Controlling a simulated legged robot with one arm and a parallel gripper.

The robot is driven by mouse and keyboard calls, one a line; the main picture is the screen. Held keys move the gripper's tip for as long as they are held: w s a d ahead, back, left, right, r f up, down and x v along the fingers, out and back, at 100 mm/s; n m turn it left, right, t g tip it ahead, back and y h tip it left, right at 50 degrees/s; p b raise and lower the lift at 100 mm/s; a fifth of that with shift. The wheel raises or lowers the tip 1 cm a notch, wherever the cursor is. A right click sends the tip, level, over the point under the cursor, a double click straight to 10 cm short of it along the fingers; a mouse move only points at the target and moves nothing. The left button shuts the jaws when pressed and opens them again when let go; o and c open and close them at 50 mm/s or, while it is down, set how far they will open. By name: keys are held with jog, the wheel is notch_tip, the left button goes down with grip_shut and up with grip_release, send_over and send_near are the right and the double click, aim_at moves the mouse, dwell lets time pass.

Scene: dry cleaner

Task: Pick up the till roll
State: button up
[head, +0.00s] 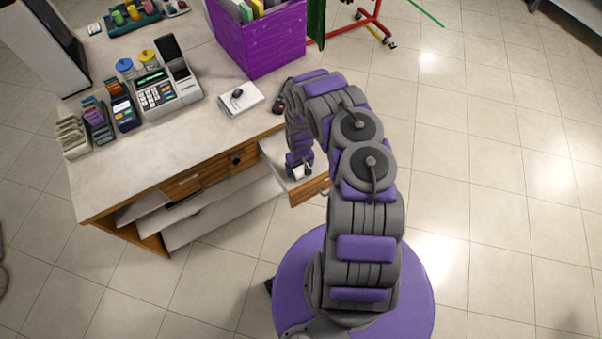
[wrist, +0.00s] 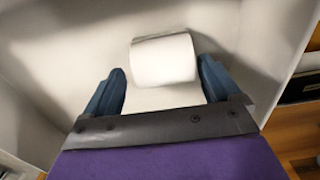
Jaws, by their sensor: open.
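The white till roll (wrist: 164,60) lies inside an open white-lined drawer (wrist: 255,30). In the wrist view it sits between the tips of the two dark blue fingers of my gripper (wrist: 162,72). The fingers are apart, with a small gap visible on the left and the right finger close to the roll. I cannot tell whether either one touches it. In the head view the open drawer (head: 272,147) juts from the counter's right end, and the roll (head: 298,172) shows as a small white patch beside my gripper, which is mostly hidden by my arm.
The counter (head: 190,135) carries a card terminal and till (head: 158,92), a white pad (head: 241,99) and a purple box (head: 262,40). The wooden drawer front (head: 312,188) and drawer walls surround my gripper.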

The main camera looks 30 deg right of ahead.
jog(key=shift+f, duration=0.3)
jog(key=shift+a+r, duration=0.15)
jog(key=shift+a, duration=0.35)
jog(key=shift+c, duration=0.9)
jog(key=shift+d, duration=0.35)
jog(key=c, duration=0.7)
jog(key=shift+c, duration=1)
jog(key=shift+a, duration=0.2)
